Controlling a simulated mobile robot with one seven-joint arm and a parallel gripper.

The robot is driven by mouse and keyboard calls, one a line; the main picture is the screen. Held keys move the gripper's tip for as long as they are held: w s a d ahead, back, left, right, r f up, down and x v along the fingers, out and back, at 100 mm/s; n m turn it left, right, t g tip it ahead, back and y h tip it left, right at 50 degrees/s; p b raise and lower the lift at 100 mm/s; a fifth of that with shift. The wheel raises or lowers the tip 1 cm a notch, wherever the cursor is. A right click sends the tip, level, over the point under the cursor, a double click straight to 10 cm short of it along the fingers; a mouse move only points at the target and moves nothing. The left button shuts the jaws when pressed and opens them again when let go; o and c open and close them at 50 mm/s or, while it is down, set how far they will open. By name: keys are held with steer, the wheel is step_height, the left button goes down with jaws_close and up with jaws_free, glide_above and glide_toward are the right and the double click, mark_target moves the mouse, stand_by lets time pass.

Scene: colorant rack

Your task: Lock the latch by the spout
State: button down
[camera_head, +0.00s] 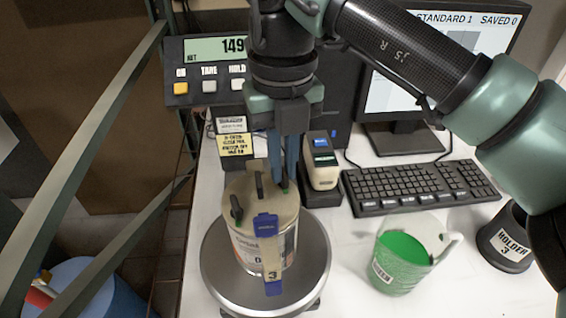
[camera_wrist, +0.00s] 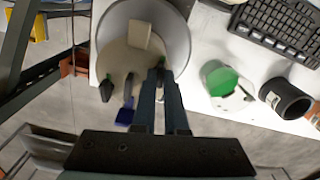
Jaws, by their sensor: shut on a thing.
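A cream-lidded paint can (camera_head: 246,249) stands upright on the round scale plate; its lid (camera_wrist: 120,60) shows from above in the wrist view. A beige block (camera_wrist: 140,35), perhaps the spout, is at the lid's edge. Dark upright levers (camera_head: 236,208) stand on the lid, and one also shows in the wrist view (camera_wrist: 106,90). My gripper (camera_head: 284,182) points down at the lid's right-hand rim, its blue fingers close together on a small latch with a green part. In the wrist view, the fingers (camera_wrist: 160,74) largely hide that latch. Its exact position cannot be told.
The scale plate (camera_head: 220,285) surrounds the can's base. A beige device (camera_head: 322,168) stands close right of my gripper. A green-filled cup (camera_head: 402,265), keyboard (camera_head: 420,187) and holder (camera_head: 505,240) are farther right.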

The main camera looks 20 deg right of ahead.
steer(key=c, duration=0.9)
jaws_free()
steer(key=shift+c, duration=0.2)
step_height(320, 180, up, 13)
